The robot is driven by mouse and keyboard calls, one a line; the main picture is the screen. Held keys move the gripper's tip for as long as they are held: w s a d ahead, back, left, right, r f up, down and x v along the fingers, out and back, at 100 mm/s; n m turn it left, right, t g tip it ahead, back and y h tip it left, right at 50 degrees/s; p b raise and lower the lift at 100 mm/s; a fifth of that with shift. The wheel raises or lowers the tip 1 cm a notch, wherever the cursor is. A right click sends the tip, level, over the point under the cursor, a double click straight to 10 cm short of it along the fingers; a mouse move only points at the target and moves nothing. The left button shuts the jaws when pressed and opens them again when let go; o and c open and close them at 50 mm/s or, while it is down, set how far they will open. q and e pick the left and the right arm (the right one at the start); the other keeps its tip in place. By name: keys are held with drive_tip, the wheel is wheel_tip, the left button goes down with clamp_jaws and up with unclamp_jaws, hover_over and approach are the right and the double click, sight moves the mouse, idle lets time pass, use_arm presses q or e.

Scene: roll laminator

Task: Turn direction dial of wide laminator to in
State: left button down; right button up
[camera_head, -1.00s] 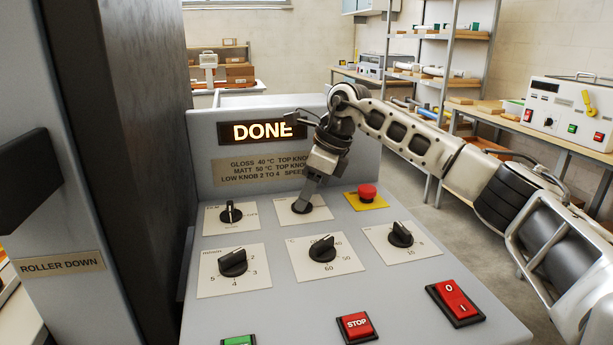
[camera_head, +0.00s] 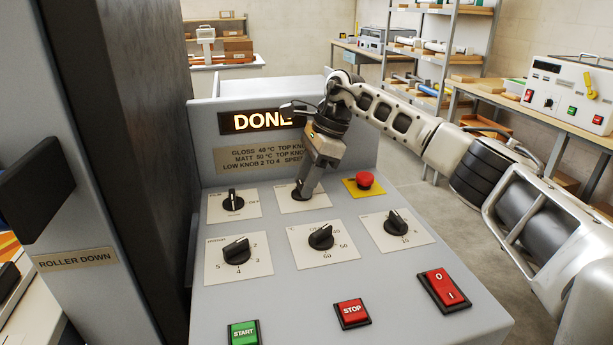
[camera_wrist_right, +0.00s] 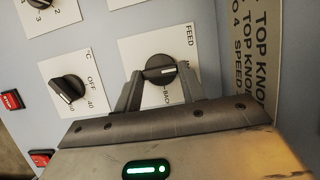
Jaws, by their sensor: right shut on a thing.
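The wide laminator's sloped grey control panel (camera_head: 285,275) fills the middle of the head view. In the right wrist view, a black dial (camera_wrist_right: 158,67) sits on a white plate that reads FEED, with a partly hidden word starting "BA" beside it. My right gripper (camera_wrist_right: 160,86) is shut on this dial, one finger on each side. In the head view my right gripper (camera_head: 303,190) reaches down onto the top middle plate and hides most of the dial. The dial's exact pointing direction is hard to read. My left gripper is not in view.
Other black knobs (camera_head: 236,251) surround the held dial. A red mushroom button (camera_head: 365,180) stands close to its right. A lit display (camera_head: 258,122) reads DONE. START (camera_head: 243,333), STOP (camera_head: 352,313) and a red rocker switch (camera_head: 444,290) are lower down.

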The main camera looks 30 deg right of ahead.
drive_tip(key=o, duration=1)
drive_tip(key=shift+r, duration=0.15)
drive_tip(key=v, duration=1.5)
drive_tip(key=shift+d+r, duration=0.15)
drive_tip(key=shift+r, duration=0.2)
